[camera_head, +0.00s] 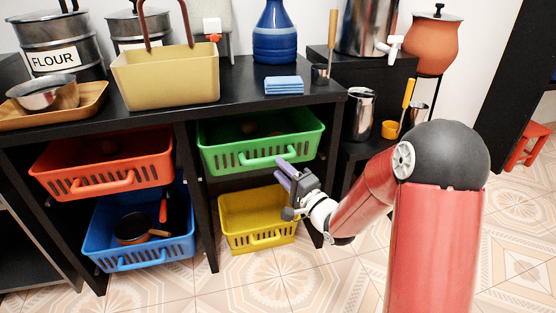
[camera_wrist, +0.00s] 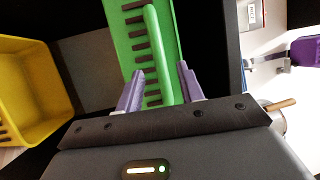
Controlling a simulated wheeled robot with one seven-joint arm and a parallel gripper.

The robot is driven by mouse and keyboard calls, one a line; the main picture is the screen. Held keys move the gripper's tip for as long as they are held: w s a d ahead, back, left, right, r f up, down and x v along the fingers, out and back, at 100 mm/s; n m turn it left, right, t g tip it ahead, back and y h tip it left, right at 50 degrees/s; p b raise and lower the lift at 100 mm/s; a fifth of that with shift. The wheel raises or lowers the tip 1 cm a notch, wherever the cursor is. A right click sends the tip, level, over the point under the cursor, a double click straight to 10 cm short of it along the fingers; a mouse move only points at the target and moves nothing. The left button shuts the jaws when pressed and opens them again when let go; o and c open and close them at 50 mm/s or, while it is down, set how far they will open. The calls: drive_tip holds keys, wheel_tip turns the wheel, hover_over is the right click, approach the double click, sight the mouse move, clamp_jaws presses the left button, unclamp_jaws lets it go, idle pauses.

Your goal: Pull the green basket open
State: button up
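The green basket (camera_head: 222,158) sits in the upper right bay of the black shelf unit, with a handle bar on its slotted front. My gripper (camera_head: 284,172) is in front of that basket's lower front, near the handle. In the wrist view the purple fingers of my gripper (camera_wrist: 160,76) stand apart, one on each side of the green handle (camera_wrist: 155,45). Gaps show between the fingers and the handle, so the gripper looks open and not closed on it. The slotted front of the green basket (camera_wrist: 128,42) lies just beyond.
The yellow basket (camera_head: 228,221) is below the green one and shows at left in the wrist view (camera_wrist: 18,85). Red (camera_head: 72,186) and blue (camera_head: 112,262) baskets fill the left bay. A cream basket (camera_head: 165,84) and blue bottle (camera_head: 274,40) stand on the counter (camera_head: 235,82). Tiled floor in front is clear.

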sight(272, 161)
drive_tip(key=shift+x, duration=2.8)
clamp_jaws()
